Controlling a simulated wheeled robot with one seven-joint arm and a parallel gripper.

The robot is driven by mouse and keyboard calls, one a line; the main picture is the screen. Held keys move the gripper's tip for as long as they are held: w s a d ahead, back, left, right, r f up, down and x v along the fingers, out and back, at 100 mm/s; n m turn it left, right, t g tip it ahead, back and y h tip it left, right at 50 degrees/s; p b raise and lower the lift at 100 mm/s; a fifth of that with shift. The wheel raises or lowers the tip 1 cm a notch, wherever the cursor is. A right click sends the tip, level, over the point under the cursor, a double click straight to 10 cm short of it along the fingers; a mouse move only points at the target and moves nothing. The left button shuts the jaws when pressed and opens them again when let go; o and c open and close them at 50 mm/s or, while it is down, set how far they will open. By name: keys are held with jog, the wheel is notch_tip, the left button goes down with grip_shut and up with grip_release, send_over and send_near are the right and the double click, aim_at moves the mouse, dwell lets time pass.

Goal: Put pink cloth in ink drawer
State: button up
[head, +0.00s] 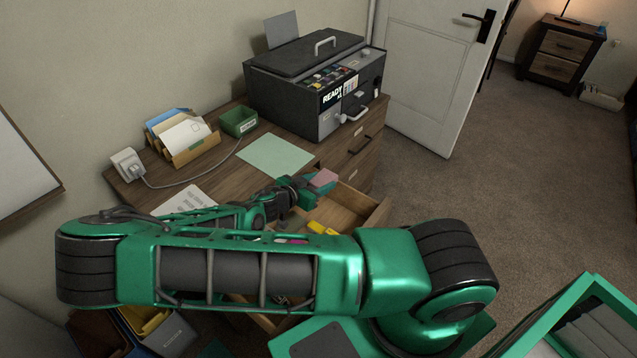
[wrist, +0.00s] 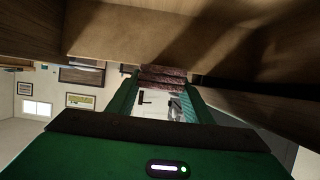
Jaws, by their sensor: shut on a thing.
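The pink cloth (head: 323,178) is a small folded block held at the tip of my gripper (head: 308,187), over the open desk drawer. In the wrist view the cloth (wrist: 162,77) is dark pink and layered, between the two fingers of my gripper (wrist: 160,98). The open drawer (head: 375,216) is wooden and holds yellow and magenta items, which look like ink cartridges. My arm hides much of the drawer's near part. In the wrist view, wooden surfaces lie close above and to the right of the cloth.
A dark printer (head: 290,95) with a "READY" display stands on the desk's far end. A green blotter sheet (head: 274,156), an envelope holder (head: 187,150), a green box (head: 238,121) and a plugged-in cord lie on the desk. Carpet (head: 460,185) is free to the right.

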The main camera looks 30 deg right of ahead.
jog(key=shift+f, duration=0.25)
jog(key=o, duration=1)
jog(key=shift+r, duration=0.25)
jog(key=v, duration=1.2)
jog(key=s+d+r+g+y, duration=0.6)
jog(key=s+d+g, duration=0.2)
jog(key=s+d, duration=0.15)
jog(key=s+d+r+n+t+y, duration=0.1)
jog(key=s+r+n+y, duration=0.1)
jog(key=s+r, duration=0.4)
jog(key=s+d+r+n+t+y, duration=0.1)
jog(key=s+d+r+n+y, duration=0.1)
jog(key=s+r, duration=0.4)
jog(key=s+d+r+n+t+y, duration=0.1)
jog(key=s+r+n+y, duration=0.1)
jog(key=s+r, duration=0.4)
jog(key=shift+s+d+r+n+y, duration=0.1)
jog(key=shift+d+n+y, duration=0.15)
jog(key=shift+n, duration=0.35)
